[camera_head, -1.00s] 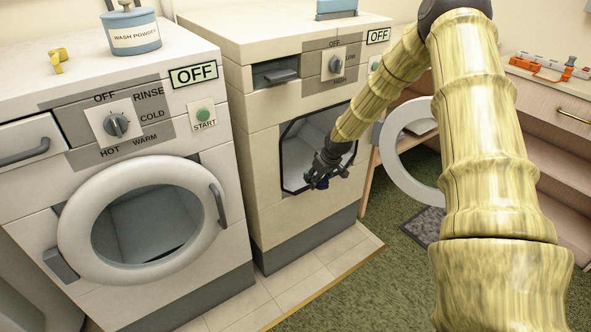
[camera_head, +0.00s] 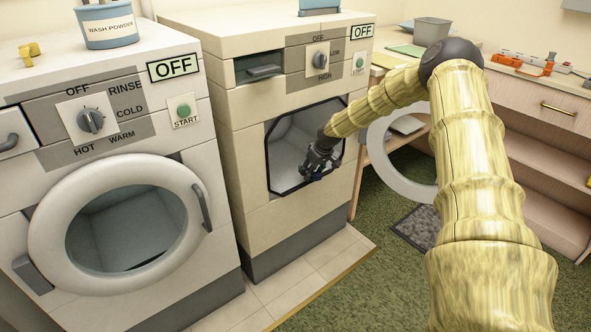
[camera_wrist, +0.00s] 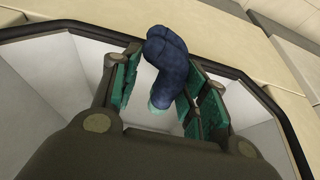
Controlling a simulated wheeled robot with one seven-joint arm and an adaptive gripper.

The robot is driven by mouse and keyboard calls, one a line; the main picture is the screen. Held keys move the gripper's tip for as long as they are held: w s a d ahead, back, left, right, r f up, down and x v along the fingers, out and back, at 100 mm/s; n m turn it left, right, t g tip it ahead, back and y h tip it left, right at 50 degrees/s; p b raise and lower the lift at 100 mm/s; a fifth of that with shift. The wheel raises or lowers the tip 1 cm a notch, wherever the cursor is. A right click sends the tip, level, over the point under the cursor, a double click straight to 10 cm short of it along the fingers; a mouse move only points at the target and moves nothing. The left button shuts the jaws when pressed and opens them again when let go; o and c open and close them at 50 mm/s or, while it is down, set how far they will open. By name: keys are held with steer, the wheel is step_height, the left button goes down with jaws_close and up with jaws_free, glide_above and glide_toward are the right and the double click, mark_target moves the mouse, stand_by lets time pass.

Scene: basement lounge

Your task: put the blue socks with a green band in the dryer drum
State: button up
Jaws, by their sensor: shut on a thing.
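The blue socks (camera_wrist: 168,62) are between the green-padded fingers of my gripper (camera_wrist: 165,85) in the wrist view. They look dark blue, with a pale green band (camera_wrist: 157,106) at the end nearer the palm. In the head view my gripper (camera_head: 318,172) is at the dryer's open front, and the socks there are small and dark. The dryer drum (camera_head: 290,150) is a pale, dark-rimmed opening; its pale walls also show around my gripper in the wrist view (camera_wrist: 70,75). The dryer door (camera_head: 385,178) stands open to the right.
A washer (camera_head: 120,225) with its round door shut stands left of the dryer. The dryer's display (camera_head: 362,31) reads OFF. A wash powder tub (camera_head: 108,25) sits on the washer. A desk with a drawer (camera_head: 540,105) is at the right. Green carpet (camera_head: 350,285) lies clear in front.

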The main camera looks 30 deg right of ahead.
steer(key=b, duration=0.2)
glide_above(294, 172)
steer(key=s, duration=0.2)
steer(key=shift+w+d, duration=0.1)
steer(key=shift+w, duration=0.15)
steer(key=shift+f, duration=1.75)
steer(key=shift+f+b, duration=0.1)
steer(key=shift+b, duration=0.2)
steer(key=o, duration=1)
steer(key=shift+o, duration=0.2)
